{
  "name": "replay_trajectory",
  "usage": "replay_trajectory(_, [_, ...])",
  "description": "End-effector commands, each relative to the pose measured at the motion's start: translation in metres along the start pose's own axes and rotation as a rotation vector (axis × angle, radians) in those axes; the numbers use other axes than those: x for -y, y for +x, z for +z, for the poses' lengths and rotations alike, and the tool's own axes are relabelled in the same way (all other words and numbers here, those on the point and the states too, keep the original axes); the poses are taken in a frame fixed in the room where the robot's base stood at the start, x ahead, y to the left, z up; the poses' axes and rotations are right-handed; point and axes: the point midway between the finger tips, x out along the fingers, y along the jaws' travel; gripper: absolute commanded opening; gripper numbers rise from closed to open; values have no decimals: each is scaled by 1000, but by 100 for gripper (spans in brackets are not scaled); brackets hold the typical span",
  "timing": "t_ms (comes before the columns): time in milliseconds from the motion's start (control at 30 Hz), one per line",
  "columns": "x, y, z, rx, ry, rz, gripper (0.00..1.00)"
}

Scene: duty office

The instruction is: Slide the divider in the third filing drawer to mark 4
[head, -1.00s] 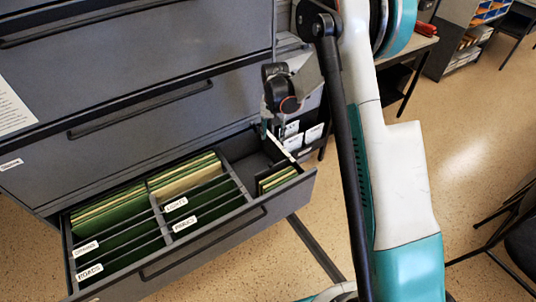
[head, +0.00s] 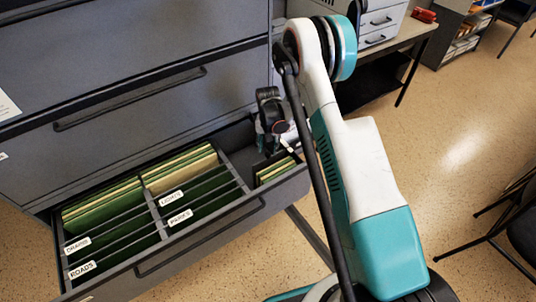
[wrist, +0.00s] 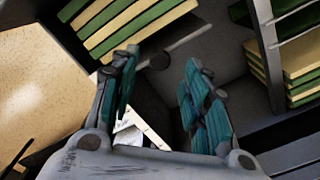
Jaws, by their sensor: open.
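The open filing drawer (head: 215,222) sticks out of the grey cabinet in the head view. In its right-hand compartment, a dark grey plate (wrist: 190,38) stands beside a short stack of green and cream folders (head: 275,171); it looks like the divider. A white strip (wrist: 150,130), probably the mark scale, shows partly between my fingers in the wrist view; its marks are unreadable. My gripper (head: 270,145) is low over the back of this compartment. In the wrist view my gripper (wrist: 160,62) is open, teal pads apart, nothing held. Contact with the plate cannot be told.
Left compartments hold folders (head: 100,205) behind labels such as DRAINS, ROADS, LIGHTS and PARKS. A closed drawer (head: 130,110) sits above. A table (head: 400,38) and a dark chair (head: 520,230) stand to the right. Speckled floor (head: 450,150) there is clear.

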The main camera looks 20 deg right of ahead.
Motion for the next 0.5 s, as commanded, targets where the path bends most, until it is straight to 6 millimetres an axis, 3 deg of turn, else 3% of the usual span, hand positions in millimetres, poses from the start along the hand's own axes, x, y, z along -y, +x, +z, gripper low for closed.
replay_trajectory(33, [0, 12, 0, 0, 0, 0, 43])
replay_trajectory(200, [0, 30, 0, 0, 0, 0, 43])
replay_trajectory(500, [0, 38, 0, 0, 0, 0, 43])
